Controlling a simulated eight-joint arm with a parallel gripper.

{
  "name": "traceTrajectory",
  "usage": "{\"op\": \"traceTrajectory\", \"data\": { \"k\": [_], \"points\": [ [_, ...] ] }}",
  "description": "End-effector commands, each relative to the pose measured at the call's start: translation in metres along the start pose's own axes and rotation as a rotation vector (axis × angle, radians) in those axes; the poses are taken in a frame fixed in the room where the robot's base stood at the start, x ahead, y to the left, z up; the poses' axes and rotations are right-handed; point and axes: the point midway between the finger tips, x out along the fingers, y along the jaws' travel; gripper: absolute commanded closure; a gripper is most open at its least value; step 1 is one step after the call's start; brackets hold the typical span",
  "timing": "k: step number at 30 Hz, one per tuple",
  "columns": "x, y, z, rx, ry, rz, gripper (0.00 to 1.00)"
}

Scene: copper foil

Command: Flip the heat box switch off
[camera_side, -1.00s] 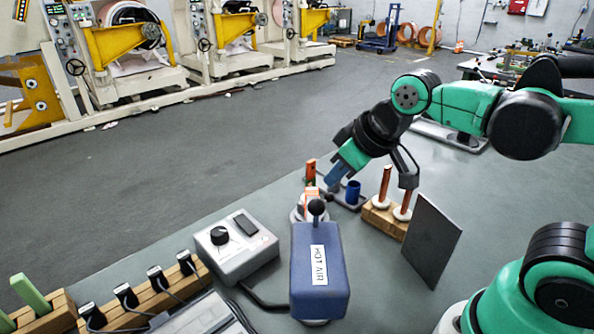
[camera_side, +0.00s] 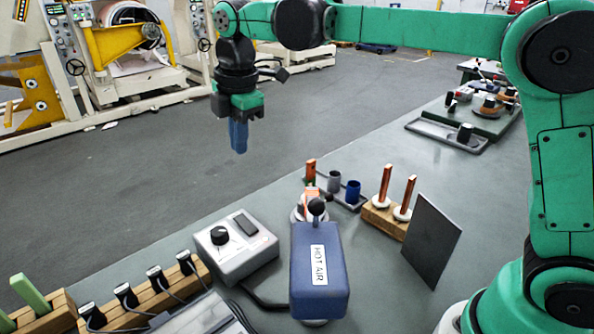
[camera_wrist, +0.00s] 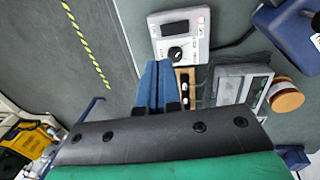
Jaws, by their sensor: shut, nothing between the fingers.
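A grey control box (camera_side: 237,252) with a black knob (camera_side: 219,236) and a dark rectangular panel or switch (camera_side: 245,224) sits on the table near its left edge. Beside it stands a blue box labelled HOT AIR (camera_side: 318,270), with a black ball-ended part (camera_side: 317,207) at its far end. Which one is the heat box, and any switch position, I cannot tell. My gripper (camera_side: 238,148) is shut and empty, pointing down, high up and clear of both boxes. In the wrist view, its blue fingers (camera_wrist: 155,85) show below the grey control box (camera_wrist: 182,38).
A wooden rack (camera_side: 150,300) with several black-handled tools stands at the near left. Beyond the HOT AIR box are a blue cup (camera_side: 353,192), a wooden block (camera_side: 382,218) with two copper-coloured rods, and an upright dark panel (camera_side: 432,240). A cable runs between the boxes.

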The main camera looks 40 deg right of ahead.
Motion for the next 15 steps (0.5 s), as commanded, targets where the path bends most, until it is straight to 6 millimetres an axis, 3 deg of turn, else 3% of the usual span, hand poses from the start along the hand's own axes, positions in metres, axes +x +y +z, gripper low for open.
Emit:
{"op": "traceTrajectory", "data": {
  "k": [10, 15],
  "points": [
    [0.003, 0.000, 0.000, 0.001, 0.000, 0.000, 1.00],
    [0.022, 0.000, 0.000, 0.002, 0.000, 0.001, 1.00]
  ]
}}
